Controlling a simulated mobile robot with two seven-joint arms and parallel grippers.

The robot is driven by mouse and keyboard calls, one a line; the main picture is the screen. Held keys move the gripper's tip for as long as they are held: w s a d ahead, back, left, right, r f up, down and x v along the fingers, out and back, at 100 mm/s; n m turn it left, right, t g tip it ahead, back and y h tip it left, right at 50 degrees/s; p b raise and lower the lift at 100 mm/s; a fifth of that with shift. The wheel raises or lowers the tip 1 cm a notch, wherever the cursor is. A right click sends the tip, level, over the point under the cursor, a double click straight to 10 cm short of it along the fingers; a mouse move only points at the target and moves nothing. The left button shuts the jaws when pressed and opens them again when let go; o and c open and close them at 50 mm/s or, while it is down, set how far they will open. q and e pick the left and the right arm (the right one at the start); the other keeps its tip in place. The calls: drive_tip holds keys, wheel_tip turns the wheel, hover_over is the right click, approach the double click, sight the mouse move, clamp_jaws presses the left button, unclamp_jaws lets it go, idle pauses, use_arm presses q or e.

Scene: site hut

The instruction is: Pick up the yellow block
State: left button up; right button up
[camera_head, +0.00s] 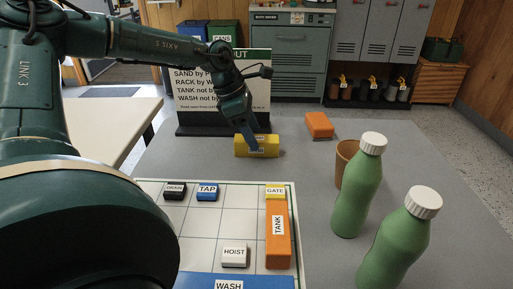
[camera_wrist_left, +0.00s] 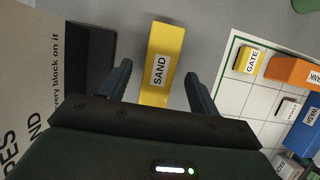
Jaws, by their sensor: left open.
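A long yellow block (camera_head: 268,147) labelled SAND lies on the grey table in front of the notice board. In the left wrist view the yellow block (camera_wrist_left: 167,38) lies between the two fingers. My left gripper (camera_head: 250,138) is open over the block, with a finger on either side of it in the wrist view. I cannot tell whether the fingers touch the block. A smaller yellow block labelled GATE (camera_head: 275,190) sits on the white grid board (camera_head: 205,224). My right gripper is not in view.
The board also holds orange TANK (camera_head: 278,250), blue TAP (camera_head: 208,188), DRAIN (camera_head: 175,188), HOIST (camera_head: 234,257) and blue WASH (camera_head: 200,281) blocks. An orange block (camera_head: 319,125), a brown cup (camera_head: 347,160) and two green bottles (camera_head: 357,195) stand right. The notice board (camera_head: 195,95) is close behind.

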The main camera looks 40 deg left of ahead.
sight(257, 138)
use_arm(q)
drive_tip(key=shift+x, duration=1.45)
drive_tip(key=shift+f+b, duration=0.25)
drive_tip(key=shift+b, duration=0.5)
drive_tip(key=shift+c, duration=0.2)
drive_tip(key=c, duration=1.1)
